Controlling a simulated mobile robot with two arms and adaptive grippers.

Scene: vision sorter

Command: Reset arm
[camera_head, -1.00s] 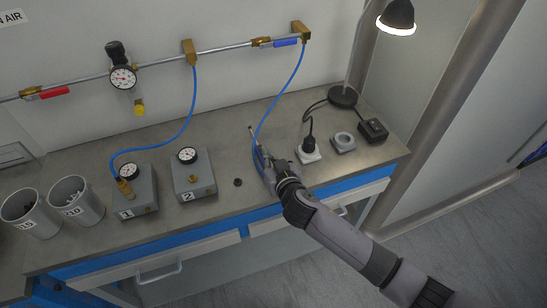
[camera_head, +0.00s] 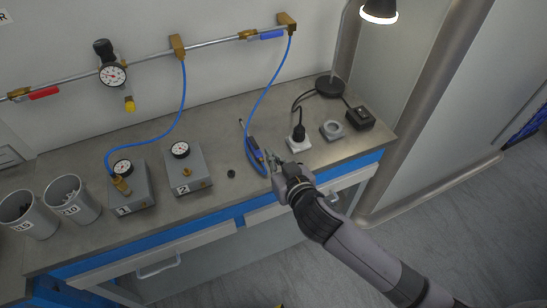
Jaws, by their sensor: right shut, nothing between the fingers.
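My right gripper (camera_head: 270,157) is over the front part of the grey workbench, its arm coming in from the lower right. It is shut and holds nothing. Just left of its fingertips a blue air tool (camera_head: 254,150) with a thin dark tip lies on the bench. A blue hose (camera_head: 267,88) runs from this tool up to a brass fitting on the wall pipe. I cannot tell whether the fingers touch the tool. My left gripper is out of view.
Left of the gripper stand grey boxes with gauges, box 2 (camera_head: 187,172) and box 1 (camera_head: 131,189), and two grey cups (camera_head: 73,201). To its right are a plugged socket (camera_head: 298,141), a grey ring (camera_head: 331,130), a black box (camera_head: 360,118) and a lamp (camera_head: 380,12).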

